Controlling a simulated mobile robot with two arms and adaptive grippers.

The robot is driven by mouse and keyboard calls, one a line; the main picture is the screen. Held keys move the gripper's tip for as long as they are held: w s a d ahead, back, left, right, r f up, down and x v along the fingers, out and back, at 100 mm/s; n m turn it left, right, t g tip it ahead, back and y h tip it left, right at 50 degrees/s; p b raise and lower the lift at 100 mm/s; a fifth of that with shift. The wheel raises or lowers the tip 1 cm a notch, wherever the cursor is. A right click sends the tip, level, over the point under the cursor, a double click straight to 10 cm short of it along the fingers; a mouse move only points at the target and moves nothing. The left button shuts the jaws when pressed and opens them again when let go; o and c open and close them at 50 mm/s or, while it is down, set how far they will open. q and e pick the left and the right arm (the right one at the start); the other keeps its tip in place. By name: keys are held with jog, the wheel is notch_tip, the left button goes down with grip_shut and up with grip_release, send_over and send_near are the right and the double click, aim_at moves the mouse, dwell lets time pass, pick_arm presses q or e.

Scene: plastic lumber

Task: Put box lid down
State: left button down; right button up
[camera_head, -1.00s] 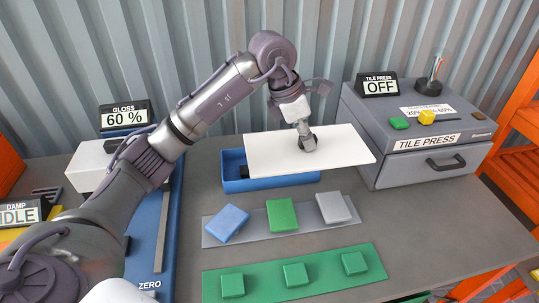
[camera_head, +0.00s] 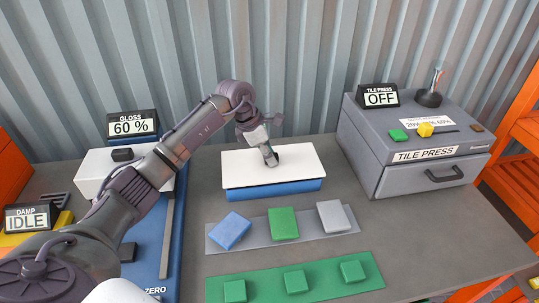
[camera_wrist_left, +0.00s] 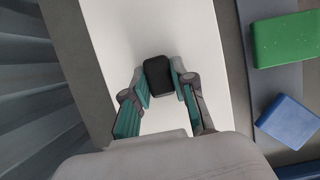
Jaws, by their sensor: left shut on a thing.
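The white box lid (camera_head: 304,158) lies flat over the blue box (camera_head: 285,189), lined up with it. Only the box's front side shows beneath; whether the lid rests on the rim or hovers just above cannot be told. My left gripper (camera_head: 271,161) comes down from above and is shut on the lid's handle. In the left wrist view, the fingers (camera_wrist_left: 161,83) stand on both sides of the black handle (camera_wrist_left: 158,77), with the white lid (camera_wrist_left: 188,30) below. My right gripper is not in view.
The grey tile press (camera_head: 415,150) stands right of the box. In front lie a grey strip (camera_head: 255,238) with three tiles and a green mat (camera_head: 325,285) with green tiles. The gloss meter (camera_head: 132,123) is at left. Bare table lies between box and press.

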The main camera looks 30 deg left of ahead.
pick_arm(q)
jog(key=shift+w+f, duration=0.1)
jog(key=shift+f, duration=0.4)
jog(key=c, duration=0.9)
grip_release()
jog(key=shift+f, duration=0.15)
jog(key=shift+c, duration=0.2)
